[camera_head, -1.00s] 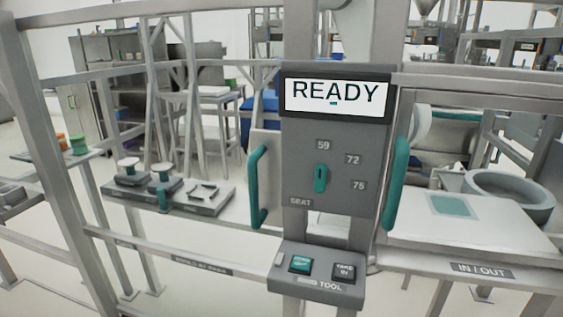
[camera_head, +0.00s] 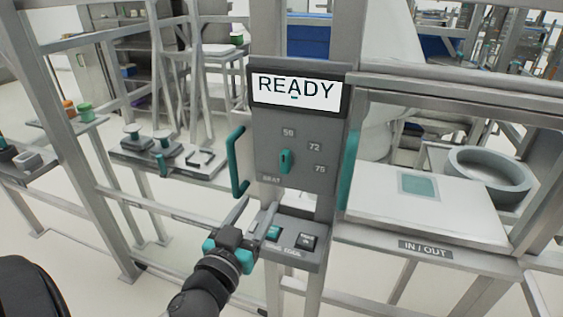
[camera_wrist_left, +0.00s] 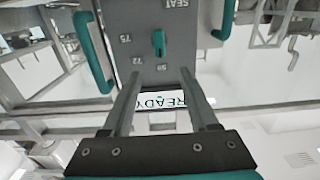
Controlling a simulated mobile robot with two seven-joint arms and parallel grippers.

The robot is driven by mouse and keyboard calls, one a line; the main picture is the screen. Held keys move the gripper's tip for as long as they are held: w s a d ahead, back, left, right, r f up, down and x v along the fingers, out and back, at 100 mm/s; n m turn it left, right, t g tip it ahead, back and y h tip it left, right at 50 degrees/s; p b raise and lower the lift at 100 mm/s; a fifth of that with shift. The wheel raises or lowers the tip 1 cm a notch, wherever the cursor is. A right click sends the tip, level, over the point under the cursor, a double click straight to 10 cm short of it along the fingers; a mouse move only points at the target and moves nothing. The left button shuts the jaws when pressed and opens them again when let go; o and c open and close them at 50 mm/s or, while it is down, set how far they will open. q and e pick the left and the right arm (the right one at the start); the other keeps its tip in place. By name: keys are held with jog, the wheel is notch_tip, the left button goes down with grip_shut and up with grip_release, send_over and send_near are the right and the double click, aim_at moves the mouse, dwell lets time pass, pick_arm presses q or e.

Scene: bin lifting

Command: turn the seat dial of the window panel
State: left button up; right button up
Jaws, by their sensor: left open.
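The screen (camera_head: 296,92) above reads READY. My left gripper (camera_head: 256,207) is open and empty, below and left of the dial, in front of the panel's lower part. In the left wrist view the panel shows upside down, and the dial (camera_wrist_left: 159,43) lies beyond the gap between the open fingers (camera_wrist_left: 160,74), apart from them. My right gripper is out of view.
Teal handles (camera_head: 237,163) flank the panel on both sides. A button box (camera_head: 290,245) juts out below, close to my left gripper. An IN/OUT shelf (camera_head: 455,215) is at the right, a tool tray (camera_head: 190,165) at the left. Grey rails (camera_head: 170,212) cross the front.

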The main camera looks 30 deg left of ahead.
aim_at(284, 163)
pick_arm(q)
jog(key=p+x, duration=0.2)
jog(key=x, duration=1.3)
jog(key=shift+w+d+r, duration=0.1)
jog(key=shift+w, duration=0.05)
grip_shut()
dwell(0.4)
